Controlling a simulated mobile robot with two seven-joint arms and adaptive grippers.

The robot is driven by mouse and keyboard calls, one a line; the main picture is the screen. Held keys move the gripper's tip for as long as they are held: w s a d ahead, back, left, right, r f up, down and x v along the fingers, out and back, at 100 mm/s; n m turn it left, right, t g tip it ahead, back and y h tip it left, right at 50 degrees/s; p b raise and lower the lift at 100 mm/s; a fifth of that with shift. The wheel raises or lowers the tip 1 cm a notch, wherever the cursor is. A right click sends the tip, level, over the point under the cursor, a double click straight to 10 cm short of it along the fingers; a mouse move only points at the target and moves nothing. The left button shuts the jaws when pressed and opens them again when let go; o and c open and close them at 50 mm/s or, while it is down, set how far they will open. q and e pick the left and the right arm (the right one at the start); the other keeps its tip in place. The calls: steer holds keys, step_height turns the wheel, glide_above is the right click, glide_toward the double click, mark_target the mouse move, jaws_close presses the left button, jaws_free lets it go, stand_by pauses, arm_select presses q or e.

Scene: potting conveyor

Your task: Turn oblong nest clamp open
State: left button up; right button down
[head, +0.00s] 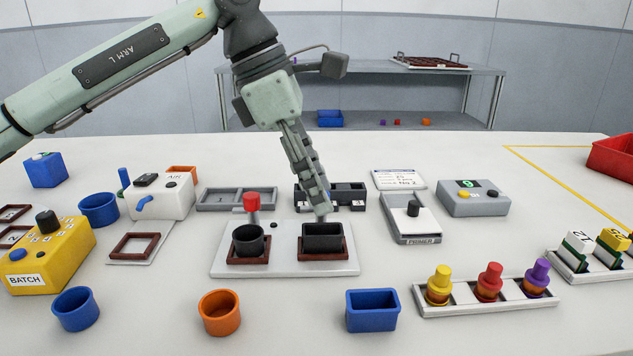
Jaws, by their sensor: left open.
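The white nest plate (285,268) stands in the middle of the table. A black oblong pot (322,238) sits in the brown oblong nest (322,254) on its right. A black round pot (248,239) sits in the brown round nest (247,258) on its left. A red-topped clamp post (251,203) stands behind the round pot. My left gripper (322,212) is open and points down at the back edge of the oblong pot; I cannot tell whether it touches anything. The oblong nest clamp is not distinguishable and is probably hidden by the gripper. My right gripper is not in view.
Behind the plate are a grey tray (236,200) and black bins (349,195). A grey PRIMER unit (411,220) stands to the right. Blue and orange cups (219,313), a blue box (372,310) and a rack of coloured plugs (487,299) line the front.

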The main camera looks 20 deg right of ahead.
arm_select(q)
steer(key=v, duration=1.2)
